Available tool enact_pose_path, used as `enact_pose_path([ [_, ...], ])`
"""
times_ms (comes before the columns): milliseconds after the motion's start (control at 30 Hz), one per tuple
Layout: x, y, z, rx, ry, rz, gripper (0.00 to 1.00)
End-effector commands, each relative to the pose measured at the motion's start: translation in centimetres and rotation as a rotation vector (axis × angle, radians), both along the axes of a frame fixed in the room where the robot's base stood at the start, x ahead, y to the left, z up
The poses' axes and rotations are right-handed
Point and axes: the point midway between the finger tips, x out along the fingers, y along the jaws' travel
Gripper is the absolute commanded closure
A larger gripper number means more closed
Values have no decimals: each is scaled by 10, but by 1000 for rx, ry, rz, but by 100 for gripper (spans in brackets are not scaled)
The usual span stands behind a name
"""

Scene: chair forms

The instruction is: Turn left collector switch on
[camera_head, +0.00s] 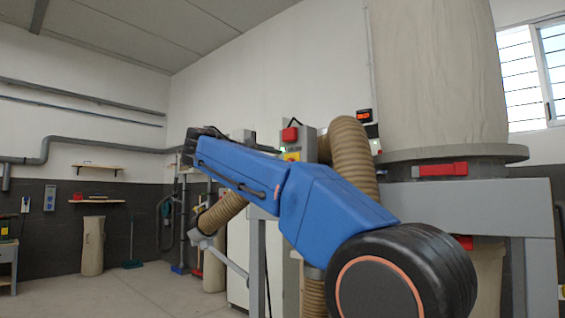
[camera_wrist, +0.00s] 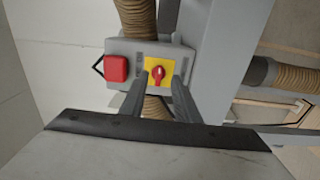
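The collector switch is a red rotary knob (camera_wrist: 158,73) on a yellow plate (camera_wrist: 150,65), on the face of a grey switch box (camera_wrist: 140,48). In the wrist view the box is just ahead of my gripper. My gripper (camera_wrist: 160,82) is open, with one finger at each side of the knob's lower part. I cannot tell whether the fingers touch it. In the head view the grey box (camera_head: 308,146) shows beyond my blue arm, with the yellow plate (camera_head: 292,156) partly covered. My fingers are not visible there.
A square red cover (camera_wrist: 116,68) is left of the knob. Ribbed hoses (camera_wrist: 135,18) run close to the box, also in the head view (camera_head: 352,155). A grey post (camera_wrist: 226,50) stands right of it. A large beige filter bag (camera_head: 435,75) stands at right.

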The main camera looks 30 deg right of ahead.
Motion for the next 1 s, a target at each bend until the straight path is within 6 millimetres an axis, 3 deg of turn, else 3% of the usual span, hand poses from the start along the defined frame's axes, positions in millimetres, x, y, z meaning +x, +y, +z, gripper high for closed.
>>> enact_pose_path([
  [500,-26,76,-1,0,1,3,71],
  [700,-32,91,-1,0,1,2,71],
  [1000,-34,94,-1,0,1,0,71],
])
